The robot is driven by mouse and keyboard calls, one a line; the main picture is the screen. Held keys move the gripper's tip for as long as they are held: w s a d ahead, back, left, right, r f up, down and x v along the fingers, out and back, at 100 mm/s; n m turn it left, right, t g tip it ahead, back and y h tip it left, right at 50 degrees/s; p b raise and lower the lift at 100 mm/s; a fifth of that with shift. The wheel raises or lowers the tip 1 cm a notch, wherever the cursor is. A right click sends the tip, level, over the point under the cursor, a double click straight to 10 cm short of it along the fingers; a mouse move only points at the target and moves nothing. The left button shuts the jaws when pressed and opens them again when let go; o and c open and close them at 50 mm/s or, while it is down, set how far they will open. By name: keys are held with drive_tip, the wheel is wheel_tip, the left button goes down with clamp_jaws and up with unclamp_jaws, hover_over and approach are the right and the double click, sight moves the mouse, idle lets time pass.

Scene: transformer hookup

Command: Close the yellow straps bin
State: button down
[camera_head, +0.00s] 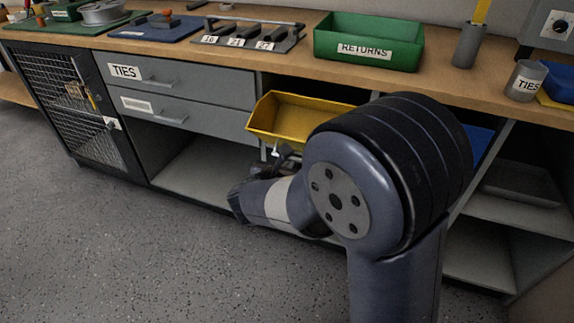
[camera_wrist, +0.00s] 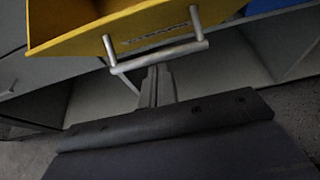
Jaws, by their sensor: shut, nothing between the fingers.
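The yellow straps bin (camera_head: 298,117) sticks out from the front of the workbench, pulled open, below the worktop. Its front face and bar handle (camera_wrist: 158,56) show close up in the wrist view, with the yellow bin wall (camera_wrist: 130,28) above. My gripper (camera_wrist: 157,72) is shut and empty. Its fingertips are at or just below the handle bar; I cannot tell whether they touch it. In the head view my gripper (camera_head: 282,152) is under the bin's front edge, partly hidden, and my arm covers the bin's right part.
Grey drawers, the upper one labelled TIES (camera_head: 170,76), are shut left of the bin. A green RETURNS bin (camera_head: 368,42) stands on the worktop above. A blue bin (camera_head: 480,142) shows behind my arm. An open shelf (camera_head: 200,168) lies below; the floor (camera_head: 130,240) in front is clear.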

sight(293, 139)
drive_tip(key=w+r+g+p, duration=0.1)
drive_tip(key=r+p, duration=0.1)
drive_tip(key=p, duration=0.3)
drive_tip(key=w+r+g+p, duration=0.1)
drive_tip(key=r+p, duration=0.1)
drive_tip(key=p, duration=0.3)
drive_tip(key=w+d+r+g+y+p, duration=0.1)
drive_tip(key=r+p, duration=0.1)
drive_tip(key=p, duration=0.3)
drive_tip(key=shift+w+d+p, duration=0.1)
drive_tip(key=shift+w+p, duration=0.05)
drive_tip(key=shift+p, duration=0.25)
drive_tip(key=w+r+g+p, duration=0.1)
drive_tip(key=p, duration=0.5)
drive_tip(key=shift+w+d+r+g+y, duration=0.3)
drive_tip(key=shift+w+r+g+y, duration=0.05)
drive_tip(key=shift+g+y, duration=0.05)
drive_tip(key=p, duration=0.2)
drive_tip(key=w+p, duration=0.1)
drive_tip(key=shift+w+d+r+p, duration=0.2)
drive_tip(key=shift+d+r+p, duration=0.1)
drive_tip(key=shift+r+p, duration=0.1)
drive_tip(key=w+p, duration=0.1)
drive_tip(key=w+r+p, duration=0.1)
drive_tip(key=p, duration=0.1)
drive_tip(key=w+d+p, duration=0.1)
drive_tip(key=shift+w+d+r, duration=0.1)
drive_tip(key=shift+w+r, duration=0.25)
